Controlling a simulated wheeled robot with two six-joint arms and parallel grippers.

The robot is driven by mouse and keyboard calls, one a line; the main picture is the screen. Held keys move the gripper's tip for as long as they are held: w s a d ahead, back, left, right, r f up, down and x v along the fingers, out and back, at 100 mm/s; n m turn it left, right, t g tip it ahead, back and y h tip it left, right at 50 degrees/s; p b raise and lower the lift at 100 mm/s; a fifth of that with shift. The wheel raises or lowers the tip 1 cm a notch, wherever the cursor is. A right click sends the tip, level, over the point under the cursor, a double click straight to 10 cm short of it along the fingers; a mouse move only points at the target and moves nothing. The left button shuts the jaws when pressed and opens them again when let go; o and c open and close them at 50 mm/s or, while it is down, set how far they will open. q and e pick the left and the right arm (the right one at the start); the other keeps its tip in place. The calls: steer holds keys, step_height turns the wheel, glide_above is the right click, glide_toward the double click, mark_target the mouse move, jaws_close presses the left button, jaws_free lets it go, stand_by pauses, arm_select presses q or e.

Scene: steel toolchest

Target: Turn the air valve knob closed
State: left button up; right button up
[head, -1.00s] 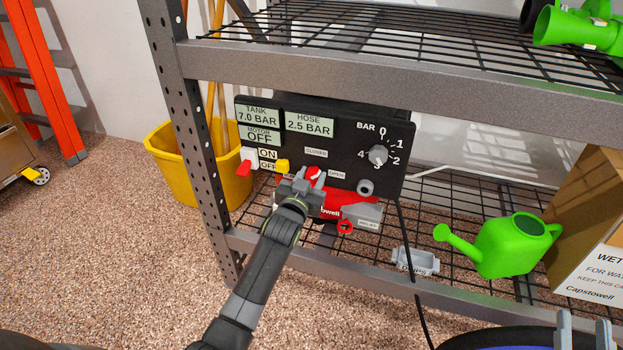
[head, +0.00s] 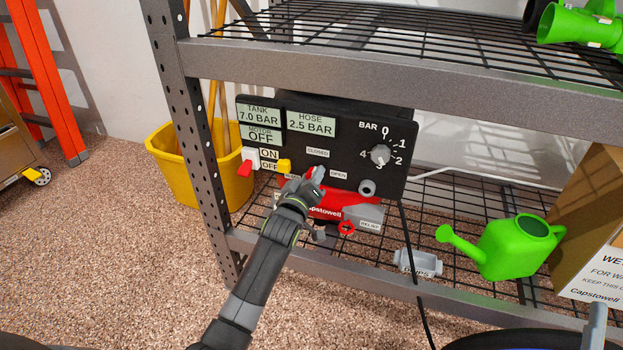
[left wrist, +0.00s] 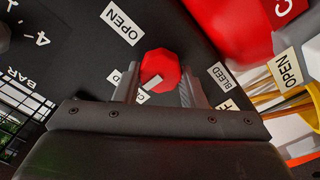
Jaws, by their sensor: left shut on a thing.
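The red air valve knob (left wrist: 160,68) sits on the black panel between the fingers of my left gripper (left wrist: 160,88), which is shut on it. In the left wrist view its white mark points down-left, toward a label (left wrist: 140,95) partly hidden by a finger. The OPEN label (left wrist: 121,22) is at upper left there. In the head view my left gripper (head: 318,178) covers most of the knob, below the CLOSED label (head: 317,153) and left of the OPEN label (head: 338,175). One finger of my right gripper (head: 597,325) shows at the lower right edge; its opening is unclear.
The panel's displays (head: 311,122) read TANK 7.0 BAR, MOTOR OFF and HOSE 2.5 BAR. The shelf beam (head: 400,75) runs above. A green watering can (head: 515,248) stands at the right.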

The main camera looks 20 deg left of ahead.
arm_select(q)
steer(key=shift+f+n, duration=0.1)
steer(key=shift+n, duration=0.2)
arm_select(e)
steer(key=shift+s+a+r, duration=0.1)
steer(key=shift+s+r, duration=0.05)
steer(key=shift+r, duration=0.1)
arm_select(q)
steer(key=o, duration=1)
